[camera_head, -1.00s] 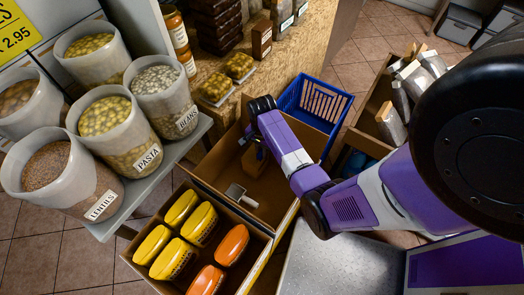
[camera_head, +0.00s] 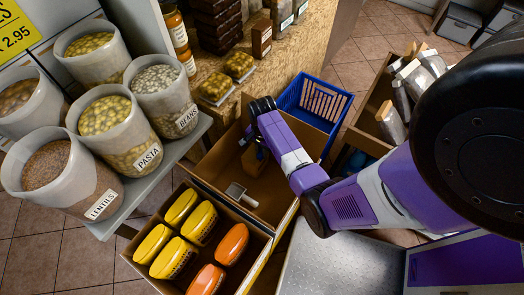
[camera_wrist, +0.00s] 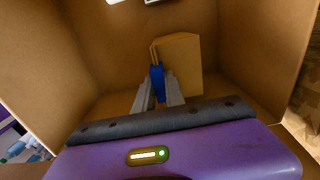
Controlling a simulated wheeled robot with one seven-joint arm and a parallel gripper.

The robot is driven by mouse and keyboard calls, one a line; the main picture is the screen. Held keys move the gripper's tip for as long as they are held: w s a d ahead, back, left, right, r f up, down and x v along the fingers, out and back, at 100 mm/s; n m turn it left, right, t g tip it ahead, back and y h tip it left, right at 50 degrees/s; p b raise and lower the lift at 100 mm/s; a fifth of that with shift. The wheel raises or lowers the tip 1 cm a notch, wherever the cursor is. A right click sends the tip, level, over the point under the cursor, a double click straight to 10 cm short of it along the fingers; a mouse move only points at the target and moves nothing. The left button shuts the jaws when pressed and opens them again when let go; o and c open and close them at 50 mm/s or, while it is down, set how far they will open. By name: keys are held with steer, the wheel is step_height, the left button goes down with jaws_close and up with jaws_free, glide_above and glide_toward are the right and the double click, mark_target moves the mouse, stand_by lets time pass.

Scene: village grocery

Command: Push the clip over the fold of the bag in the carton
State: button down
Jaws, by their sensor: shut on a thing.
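The clip is a small blue piece (camera_wrist: 157,79), seen in the wrist view between the two grey fingers of my gripper (camera_wrist: 159,84), which is shut on it. The bag is a plain tan-brown packet (camera_wrist: 182,62) standing in the carton (camera_wrist: 100,40), just beyond the fingertips. The clip's far end overlaps the bag's left edge in the picture; whether it sits around the fold, I cannot tell. In the head view the bag (camera_head: 254,160) shows partly below my wrist, inside the carton (camera_head: 215,165). The fingers and clip are not clear there.
A metal scoop (camera_head: 240,194) lies in the carton's near part. A box of yellow and orange tubs (camera_head: 178,255) adjoins it in front. A blue crate (camera_head: 318,100) stands behind, and a shelf of labelled bins (camera_head: 135,140) is at left. Carton walls surround my gripper closely.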

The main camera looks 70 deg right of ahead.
steer(key=c, duration=1.3)
jaws_free()
steer(key=o, duration=0.5)
steer(key=shift+o, duration=0.2)
steer(key=shift+r, duration=0.1)
steer(key=shift+r+p, duration=2.4)
steer(key=shift+p, duration=0.15)
steer(key=shift+r, duration=1.05)
